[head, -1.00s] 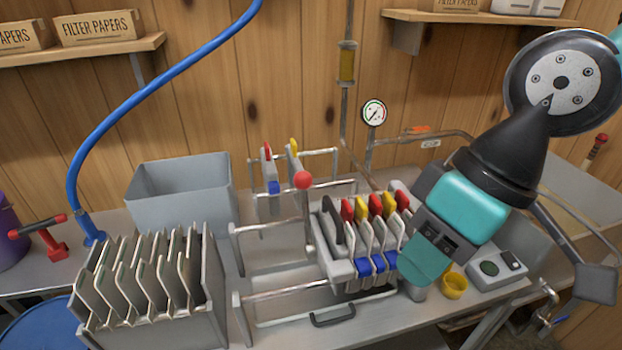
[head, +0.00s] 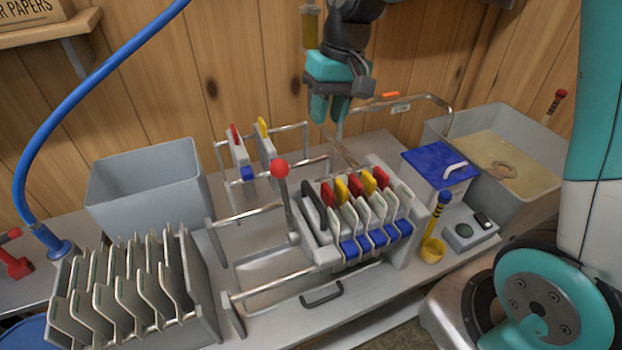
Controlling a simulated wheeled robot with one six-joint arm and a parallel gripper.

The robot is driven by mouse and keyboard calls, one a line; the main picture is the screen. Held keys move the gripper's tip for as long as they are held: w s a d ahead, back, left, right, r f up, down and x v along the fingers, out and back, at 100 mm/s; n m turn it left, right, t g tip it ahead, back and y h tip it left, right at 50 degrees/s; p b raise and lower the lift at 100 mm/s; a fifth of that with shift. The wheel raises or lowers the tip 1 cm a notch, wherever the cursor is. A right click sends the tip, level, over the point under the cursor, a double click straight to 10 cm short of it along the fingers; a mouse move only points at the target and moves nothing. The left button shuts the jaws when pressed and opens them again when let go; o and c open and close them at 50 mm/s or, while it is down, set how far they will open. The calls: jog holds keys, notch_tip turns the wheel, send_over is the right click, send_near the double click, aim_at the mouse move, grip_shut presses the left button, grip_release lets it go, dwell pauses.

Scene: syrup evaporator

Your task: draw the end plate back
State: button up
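The filter press stands on the bench with a pack of plates clamped between its rails. The end plate (head: 318,240), light grey with a black handle (head: 314,208) on top, is at the left end of the pack, touching or nearly touching it. The red-knobbed lever (head: 282,185) stands upright just left of it. Plates with red and yellow tops and blue lower tabs (head: 370,238) fill the pack. My gripper (head: 330,113) is behind and above the pack, fingers down, apart from the end plate. Its fingers look slightly parted and empty.
Two separate plates (head: 263,145) hang on the rear rails. A grey rack of plates (head: 195,290) is front left, with a grey bin (head: 145,195) behind it. The space left of the lever between the rails is clear.

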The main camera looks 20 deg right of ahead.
aim_at(310, 188)
jog(key=a+f, duration=0.1)
jog(key=f, duration=0.4)
jog(key=a+f+p, duration=0.1)
jog(key=f, duration=0.4)
jog(key=a+f+p, duration=0.1)
jog(key=f, duration=0.5)
jog(key=shift+s+a, duration=0.1)
jog(key=shift+a, duration=0.1)
grip_shut()
